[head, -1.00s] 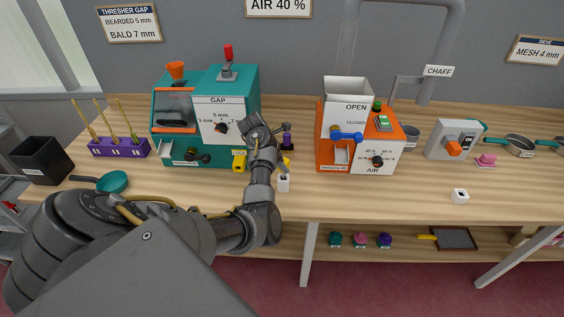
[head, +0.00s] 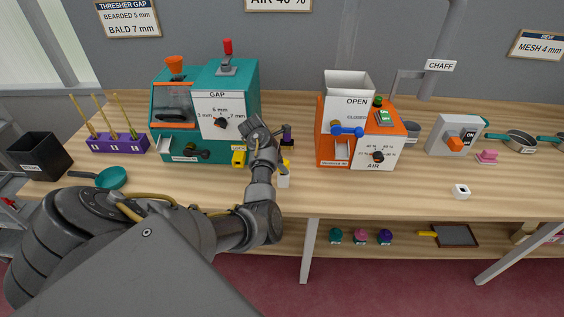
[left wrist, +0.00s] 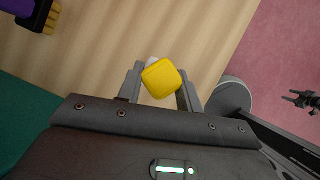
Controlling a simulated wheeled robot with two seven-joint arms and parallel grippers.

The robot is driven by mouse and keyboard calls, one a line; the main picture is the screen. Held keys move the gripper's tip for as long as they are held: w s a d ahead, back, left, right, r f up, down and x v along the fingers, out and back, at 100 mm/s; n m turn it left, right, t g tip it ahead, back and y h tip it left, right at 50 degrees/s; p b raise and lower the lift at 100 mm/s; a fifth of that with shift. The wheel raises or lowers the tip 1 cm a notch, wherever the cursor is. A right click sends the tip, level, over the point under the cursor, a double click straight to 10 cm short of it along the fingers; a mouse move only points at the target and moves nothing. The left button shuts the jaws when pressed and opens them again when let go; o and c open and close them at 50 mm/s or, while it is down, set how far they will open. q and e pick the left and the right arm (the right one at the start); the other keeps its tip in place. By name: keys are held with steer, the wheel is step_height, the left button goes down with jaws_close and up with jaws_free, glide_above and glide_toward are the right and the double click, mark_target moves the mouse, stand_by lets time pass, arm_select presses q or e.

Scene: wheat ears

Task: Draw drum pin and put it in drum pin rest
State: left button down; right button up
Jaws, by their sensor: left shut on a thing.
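My left gripper (left wrist: 160,90) is shut on the yellow drum pin (left wrist: 161,78), whose square head sits between the fingertips. In the head view the pin's yellow head (head: 286,164) shows just right of my wrist, right above the small white drum pin rest (head: 284,181). A pale bit of something shows behind the head in the left wrist view. The pin's shank is hidden, so I cannot tell whether it is inside the rest. A small dark shape at the right edge of the left wrist view looks like my right gripper (left wrist: 303,99); its jaws are too small to read.
The teal thresher (head: 228,85) with a yellow lock block (head: 239,158) stands left of my gripper. An orange winnower (head: 331,150) stands to the right. A purple brush (head: 287,139) stands behind. Bare table lies in front of the winnower.

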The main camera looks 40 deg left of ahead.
arm_select(q)
steer(key=shift+f, duration=0.55)
steer(key=c, duration=0.9)
jaws_free()
arm_select(e)
steer(key=shift+a+f, duration=0.1)
steer(key=shift+f, duration=0.15)
arm_select(q)
steer(key=shift+o, duration=0.2)
